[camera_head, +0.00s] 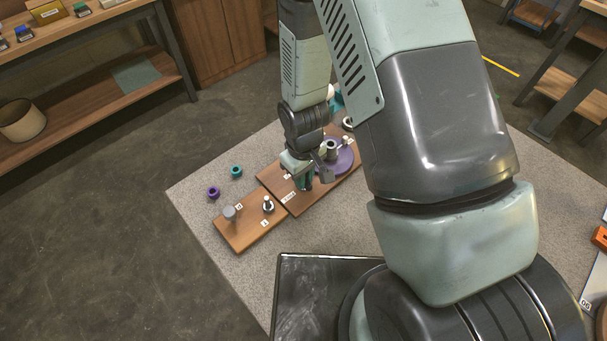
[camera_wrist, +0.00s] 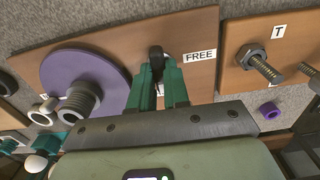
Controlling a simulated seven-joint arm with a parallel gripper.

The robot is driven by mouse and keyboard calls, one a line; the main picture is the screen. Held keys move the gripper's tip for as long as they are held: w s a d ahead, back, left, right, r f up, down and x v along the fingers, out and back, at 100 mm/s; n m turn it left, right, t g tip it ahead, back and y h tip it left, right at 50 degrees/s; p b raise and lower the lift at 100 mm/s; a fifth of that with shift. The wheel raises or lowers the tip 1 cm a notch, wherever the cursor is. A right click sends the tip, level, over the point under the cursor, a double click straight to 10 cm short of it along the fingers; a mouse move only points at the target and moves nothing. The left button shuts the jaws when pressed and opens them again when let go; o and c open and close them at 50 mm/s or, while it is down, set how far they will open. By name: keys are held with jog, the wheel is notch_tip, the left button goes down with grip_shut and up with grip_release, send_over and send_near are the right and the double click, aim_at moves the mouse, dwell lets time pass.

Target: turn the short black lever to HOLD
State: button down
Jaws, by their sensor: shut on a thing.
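The short black lever (camera_wrist: 156,53) stands on the brown board (camera_wrist: 200,25) in the wrist view, with its top showing between my fingertips. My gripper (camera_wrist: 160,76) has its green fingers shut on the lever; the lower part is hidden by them. In the head view my gripper (camera_head: 305,184) is over the board, and the lever cannot be made out. A white label reading FREE (camera_wrist: 199,56) is just right of the lever. No label reading HOLD can be read.
A purple disc (camera_wrist: 75,75) with a grey threaded post (camera_wrist: 83,102) is left of the lever. A second board with a bolt (camera_wrist: 262,65) and a T label (camera_wrist: 278,31) is at right. A purple ring (camera_head: 214,192) and a teal ring (camera_head: 236,171) lie on the grey tabletop.

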jog(key=c, duration=1.1)
grip_release()
notch_tip(320, 180, up, 11)
jog(key=s+d+r+m+t, duration=0.15)
jog(key=d+r, duration=0.25)
jog(key=r, duration=0.5)
jog(key=w+d+r+m+t, duration=0.1)
jog(key=d+r+m, duration=0.15)
jog(key=r, duration=0.65)
jog(key=s+d+r+m+t, duration=0.1)
jog(key=s+d+r+m, duration=0.1)
jog(key=s+r, duration=0.4)
jog(key=s+d+r+m+t, duration=0.2)
jog(key=s+d+r, duration=0.2)
jog(key=s+r, duration=0.2)
jog(key=shift+s+d+r, duration=0.35)
jog(key=shift+s+r, duration=0.05)
jog(key=shift+s, duration=0.25)
